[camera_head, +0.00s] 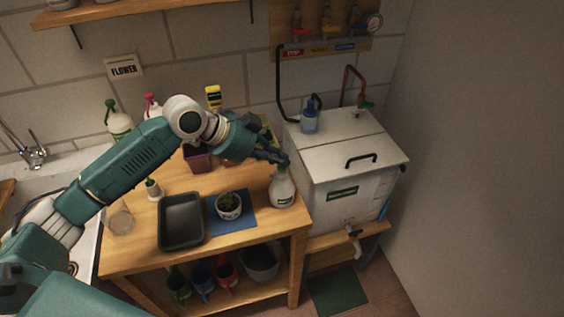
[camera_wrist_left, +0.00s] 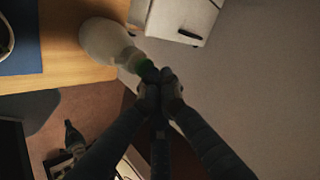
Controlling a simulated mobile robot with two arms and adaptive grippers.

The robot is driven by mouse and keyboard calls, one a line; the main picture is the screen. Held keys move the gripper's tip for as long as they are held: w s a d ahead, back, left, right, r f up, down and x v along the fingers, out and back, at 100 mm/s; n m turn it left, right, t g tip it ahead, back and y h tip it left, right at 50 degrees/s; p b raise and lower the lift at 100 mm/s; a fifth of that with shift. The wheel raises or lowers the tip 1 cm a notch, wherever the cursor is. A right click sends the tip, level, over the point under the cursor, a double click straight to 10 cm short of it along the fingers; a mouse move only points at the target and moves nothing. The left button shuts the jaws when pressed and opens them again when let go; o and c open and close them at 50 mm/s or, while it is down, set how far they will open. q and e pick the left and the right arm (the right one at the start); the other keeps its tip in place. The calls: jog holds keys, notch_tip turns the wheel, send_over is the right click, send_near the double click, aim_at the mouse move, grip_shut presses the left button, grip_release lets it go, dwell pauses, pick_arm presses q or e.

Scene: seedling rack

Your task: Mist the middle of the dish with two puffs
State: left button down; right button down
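A white spray bottle (camera_head: 282,190) with a green collar stands near the right front corner of the wooden table. My left gripper (camera_head: 281,160) is at its top, fingers closed around the head, which they largely hide. The left wrist view shows the bottle (camera_wrist_left: 104,42) with the fingertips (camera_wrist_left: 161,76) close together at its green neck. The dish (camera_head: 229,207), a small white bowl with green seedlings, sits on a blue mat (camera_head: 246,222), left of the bottle. The mat's edge shows in the left wrist view (camera_wrist_left: 28,58). My right gripper is not in view.
A dark tray (camera_head: 163,243) lies left of the mat, with a small white bottle (camera_head: 153,189) and a clear glass (camera_head: 121,222) beyond. Other bottles and pots stand behind my arm. A white tank (camera_head: 350,165) is close on the right. A shelf below holds several colored containers.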

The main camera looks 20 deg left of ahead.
aim_at(279, 167)
pick_arm(q)
jog(key=shift+r, duration=0.25)
notch_tip(279, 167, up, 6)
jog(key=p, duration=0.6)
jog(key=shift+r, duration=0.15)
dwell(0.6)
